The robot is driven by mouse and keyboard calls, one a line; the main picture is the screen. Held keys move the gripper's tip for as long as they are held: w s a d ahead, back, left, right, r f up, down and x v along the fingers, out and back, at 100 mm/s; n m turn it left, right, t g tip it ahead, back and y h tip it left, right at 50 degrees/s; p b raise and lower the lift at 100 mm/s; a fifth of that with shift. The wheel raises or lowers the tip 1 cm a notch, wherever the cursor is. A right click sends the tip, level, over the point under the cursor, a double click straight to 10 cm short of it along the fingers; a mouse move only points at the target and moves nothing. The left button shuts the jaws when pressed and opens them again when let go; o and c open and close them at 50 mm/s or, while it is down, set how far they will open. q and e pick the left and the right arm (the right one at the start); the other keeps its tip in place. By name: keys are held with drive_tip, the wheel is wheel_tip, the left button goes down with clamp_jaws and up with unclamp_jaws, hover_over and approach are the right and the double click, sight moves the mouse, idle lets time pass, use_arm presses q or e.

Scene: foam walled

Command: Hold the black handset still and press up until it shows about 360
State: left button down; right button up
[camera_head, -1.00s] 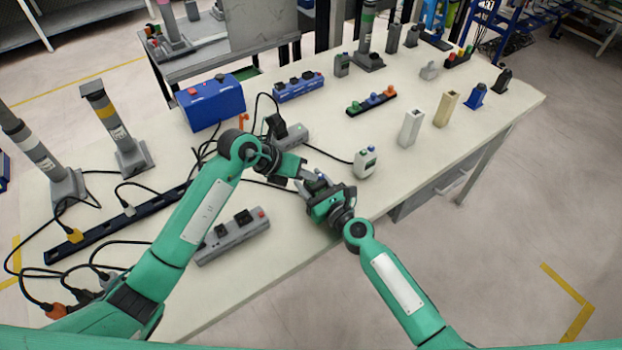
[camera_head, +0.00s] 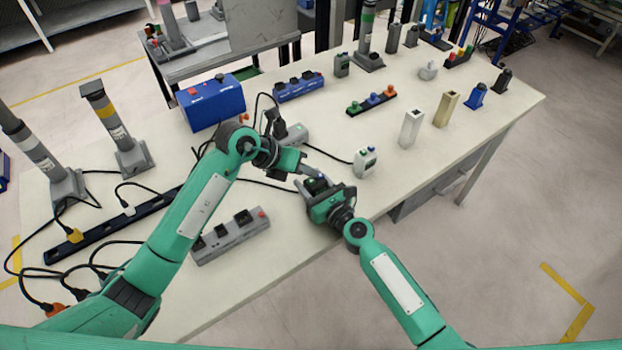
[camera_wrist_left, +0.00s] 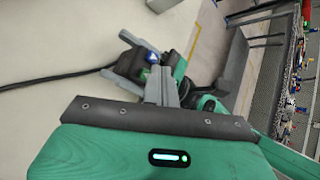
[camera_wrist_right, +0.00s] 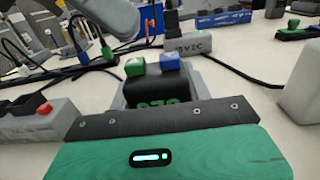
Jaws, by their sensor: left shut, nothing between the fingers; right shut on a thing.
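The black handset (camera_wrist_right: 150,90) is held upright between the fingers of my right gripper (camera_head: 318,190), near the table's front edge. It has a green button (camera_wrist_right: 135,66) and a blue button (camera_wrist_right: 170,62) on top. Green digits show on its face, partly hidden by my gripper's body, so I cannot read the number surely. The handset also shows in the left wrist view (camera_wrist_left: 132,62), with its blue button (camera_wrist_left: 150,54). My left gripper (camera_head: 321,174) is shut and empty, its tips close to the handset's top; I cannot tell whether they touch a button.
A white handset (camera_head: 364,163) stands just behind on the table. A grey power strip (camera_head: 232,236) lies at the front left, and another grey unit (camera_head: 292,135) with a cable is behind my left wrist. Blocks stand farther right. The table's front edge is close.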

use_arm(q)
wheel_tip(320, 180, up, 5)
idle(0.5)
idle(0.5)
use_arm(e)
drive_tip(key=o, duration=1.1)
